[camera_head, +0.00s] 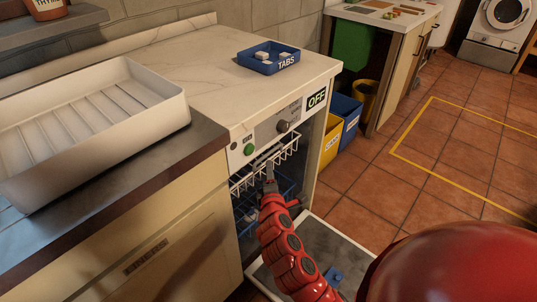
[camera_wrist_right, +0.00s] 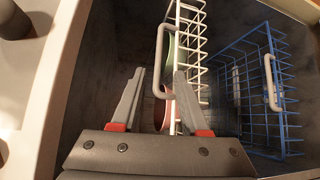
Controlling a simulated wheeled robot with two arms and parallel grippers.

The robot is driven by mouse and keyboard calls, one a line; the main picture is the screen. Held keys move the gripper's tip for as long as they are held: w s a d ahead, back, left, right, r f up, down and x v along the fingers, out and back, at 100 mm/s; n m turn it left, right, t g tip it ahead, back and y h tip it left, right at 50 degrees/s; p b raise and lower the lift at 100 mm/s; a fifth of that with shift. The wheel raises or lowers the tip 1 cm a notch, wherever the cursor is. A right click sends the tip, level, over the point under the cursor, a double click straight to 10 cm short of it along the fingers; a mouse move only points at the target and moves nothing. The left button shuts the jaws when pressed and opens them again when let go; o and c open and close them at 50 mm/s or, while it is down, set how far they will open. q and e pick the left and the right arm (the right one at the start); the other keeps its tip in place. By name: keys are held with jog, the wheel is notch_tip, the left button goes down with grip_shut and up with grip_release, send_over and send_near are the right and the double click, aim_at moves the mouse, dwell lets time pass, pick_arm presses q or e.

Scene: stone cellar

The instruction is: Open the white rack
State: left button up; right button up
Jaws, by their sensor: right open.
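The white rack (camera_head: 290,150) is a wire basket in the upper part of the open dishwasher, under its control panel. In the right wrist view the white rack (camera_wrist_right: 194,50) shows at top centre, with a thick pale handle (camera_wrist_right: 160,62) on its front. My right gripper (camera_head: 267,172) is at the rack's front. In the wrist view its open fingers (camera_wrist_right: 159,76) lie on either side of the handle in the picture; I cannot tell whether they touch it. Part of the rack is hidden by my gripper. My left gripper is out of view.
A blue rack (camera_wrist_right: 266,85) is lower in the dishwasher. The dishwasher door (camera_head: 318,247) is folded down, with a blue piece on it. A white tray (camera_head: 85,125) and a blue TABS box (camera_head: 268,65) stand on the counters. Open tiled floor lies right.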

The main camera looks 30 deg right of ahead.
aim_at(269, 153)
jog(key=b+x, duration=0.1)
jog(key=x, duration=0.9)
jog(key=shift+w, duration=0.1)
grip_shut()
dwell(1.1)
